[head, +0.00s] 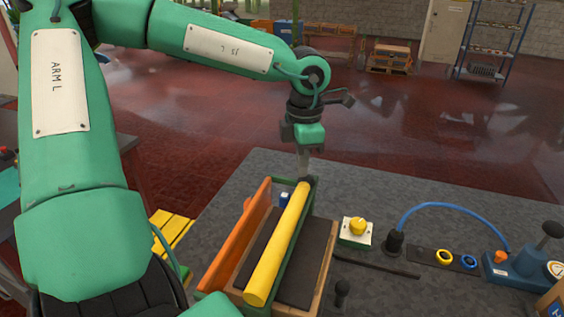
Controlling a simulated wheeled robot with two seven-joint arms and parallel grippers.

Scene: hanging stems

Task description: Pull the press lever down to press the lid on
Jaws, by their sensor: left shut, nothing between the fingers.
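A long yellow bar (278,246), which looks like the press lever, slopes across a green frame (323,228) on the grey table. Its near end is large and close; its far end meets a dark piece. My left gripper (303,174) is shut and empty, pointing down at the bar's far end. Its fingertips overlap that end in the picture; I cannot tell whether they touch. An orange board (240,240) stands tilted left of the bar, and a dark pad lies beneath. I cannot make out a lid. My right gripper is not in view.
A box with a yellow knob (357,227) stands right of the frame. A blue hose (440,206) runs from a black fitting to a blue device (520,268) at the right. A black rod (376,265) lies in front. The table's back right is clear.

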